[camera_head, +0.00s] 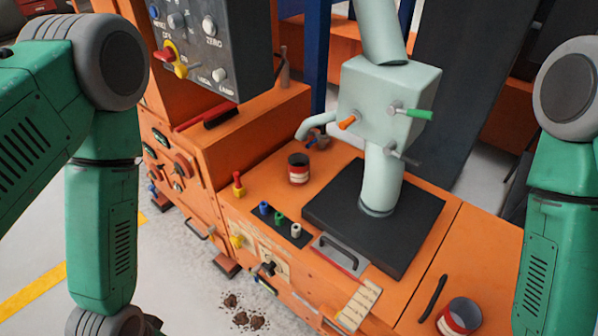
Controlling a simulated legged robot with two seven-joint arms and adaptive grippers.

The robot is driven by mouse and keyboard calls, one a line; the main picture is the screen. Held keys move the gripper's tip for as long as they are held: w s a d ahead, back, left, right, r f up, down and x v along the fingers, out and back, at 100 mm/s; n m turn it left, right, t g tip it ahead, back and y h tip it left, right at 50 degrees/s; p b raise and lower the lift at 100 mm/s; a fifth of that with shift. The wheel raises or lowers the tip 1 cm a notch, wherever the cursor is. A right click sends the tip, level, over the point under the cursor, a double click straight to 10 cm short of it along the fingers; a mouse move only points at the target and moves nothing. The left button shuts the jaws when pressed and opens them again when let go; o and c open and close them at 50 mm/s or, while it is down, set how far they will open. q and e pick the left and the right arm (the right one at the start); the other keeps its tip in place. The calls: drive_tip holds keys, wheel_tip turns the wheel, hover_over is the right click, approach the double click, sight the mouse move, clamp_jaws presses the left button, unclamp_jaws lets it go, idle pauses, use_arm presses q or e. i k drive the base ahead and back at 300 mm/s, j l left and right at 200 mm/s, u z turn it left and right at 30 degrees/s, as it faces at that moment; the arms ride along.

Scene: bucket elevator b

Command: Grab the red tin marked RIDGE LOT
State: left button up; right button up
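Two red tins stand on the orange machine deck. One red tin (298,169) with a pale label band stands upright, open at the top, near the middle of the deck, below and left of a pale green spout. The lettering on both tins is too small to read, so I cannot tell which is marked RIDGE LOT. My left and right arms hang down at the two sides, and their grippers lie outside the picture.
A pale green column machine (388,100) with handles rises from a black plate (330,207). A grey control panel (200,45) overhangs the left side. Colored knobs (279,218), a grey-handled plate (340,255) and a black bar (433,297) occupy the deck front. Dark clumps (240,312) lie on the floor.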

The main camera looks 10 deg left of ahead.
sight(298, 163)
drive_tip(key=i+j+z, duration=0.2)
drive_tip(key=j+z, duration=0.2)
drive_tip(key=i+j+z, duration=0.2)
drive_tip(key=j+z, duration=1)
drive_tip(key=j, duration=0.25)
drive_tip(key=i, duration=0.05)
